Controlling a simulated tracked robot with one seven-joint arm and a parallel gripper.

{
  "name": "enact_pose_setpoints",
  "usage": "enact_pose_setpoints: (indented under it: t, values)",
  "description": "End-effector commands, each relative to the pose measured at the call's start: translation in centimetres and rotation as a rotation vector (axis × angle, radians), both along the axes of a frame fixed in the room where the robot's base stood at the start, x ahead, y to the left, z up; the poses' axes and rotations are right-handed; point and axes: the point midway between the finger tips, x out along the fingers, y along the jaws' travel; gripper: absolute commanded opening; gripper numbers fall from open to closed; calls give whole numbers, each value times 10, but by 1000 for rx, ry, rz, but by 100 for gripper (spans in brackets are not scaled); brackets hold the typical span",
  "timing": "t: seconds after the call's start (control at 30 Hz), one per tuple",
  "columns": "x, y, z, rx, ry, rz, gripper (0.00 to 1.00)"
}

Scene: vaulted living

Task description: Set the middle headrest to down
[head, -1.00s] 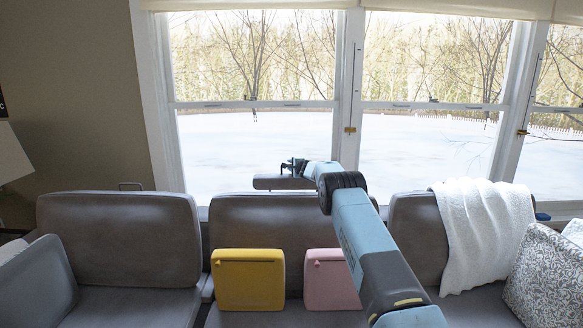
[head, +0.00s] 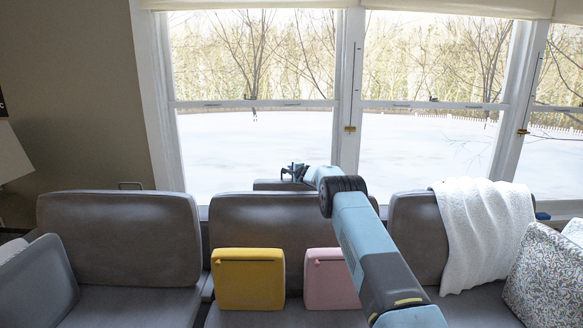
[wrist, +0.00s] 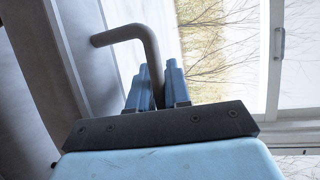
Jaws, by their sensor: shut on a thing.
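My gripper (head: 293,173) is at the top of this headrest. In the wrist view, my gripper (wrist: 158,82) is shut on a bent grey-brown bar (wrist: 152,50), which runs between its two blue fingers and turns left at the top. The bar's join to the headrest is not clear.
A yellow cushion (head: 249,280) and a pink cushion (head: 328,280) lean on the middle seat. A white blanket (head: 480,230) hangs over the right seat back. The window (head: 250,150) is close behind. A thin metal loop (head: 130,185) stands over the left seat back.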

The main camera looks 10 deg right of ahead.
Motion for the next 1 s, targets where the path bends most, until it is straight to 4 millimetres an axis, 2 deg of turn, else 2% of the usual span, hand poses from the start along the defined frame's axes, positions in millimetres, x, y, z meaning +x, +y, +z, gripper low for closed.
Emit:
enact_pose_setpoints:
  t: [0.1, 0.37, 0.4, 0.57, 1.0]
  values:
    - [0, 1, -9, 1, 0, 1, 0]
    - [0, 1, -7, 0, -2, 1, 0]
    - [0, 1, -7, 0, -2, 1, 21]
    - [0, 1, -7, -1, -2, 0, 36]
    - [-5, -2, -5, 2, -1, 2, 37]
